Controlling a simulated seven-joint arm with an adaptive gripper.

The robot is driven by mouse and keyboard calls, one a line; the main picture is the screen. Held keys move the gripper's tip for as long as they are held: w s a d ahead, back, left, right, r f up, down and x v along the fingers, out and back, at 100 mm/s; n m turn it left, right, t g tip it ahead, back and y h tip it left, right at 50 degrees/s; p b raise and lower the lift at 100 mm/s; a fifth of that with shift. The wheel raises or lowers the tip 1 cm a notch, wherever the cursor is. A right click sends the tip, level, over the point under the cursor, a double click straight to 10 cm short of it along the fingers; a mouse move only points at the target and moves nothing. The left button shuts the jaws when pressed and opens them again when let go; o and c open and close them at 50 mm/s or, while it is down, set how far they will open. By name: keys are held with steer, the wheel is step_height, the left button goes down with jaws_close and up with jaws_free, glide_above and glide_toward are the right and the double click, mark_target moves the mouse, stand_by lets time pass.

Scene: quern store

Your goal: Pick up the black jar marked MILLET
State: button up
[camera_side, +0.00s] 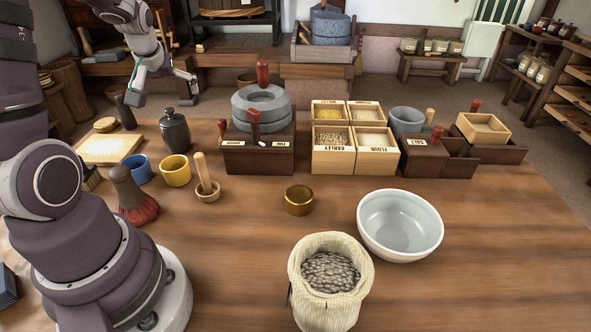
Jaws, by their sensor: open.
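A black lidded jar (175,133) with a knob on top stands upright on the wooden table, at the back left. No MILLET mark can be read on it from this side. My gripper (162,90) is open and empty, its fingers spread and pointing down. In the picture it appears above and slightly left of the jar, apart from it. How far behind or over the jar it hangs cannot be told from this one view.
Left of the jar are a light board (108,150) and a dark upright handle (125,112). The stone quern (262,105) stands to the right.

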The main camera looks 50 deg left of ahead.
mark_target(170, 114)
steer(key=shift+n+g+y, duration=0.3)
steer(key=shift+n, duration=0.2)
steer(key=a+f, duration=0.4)
steer(key=shift+s+a+f, duration=0.15)
steer(key=shift+f, duration=0.2)
steer(key=x, duration=0.6)
steer(key=shift+w+a+r, duration=0.15)
steer(key=shift+w+a, duration=0.1)
steer(key=shift+w, duration=0.1)
steer(key=c, duration=1.3)
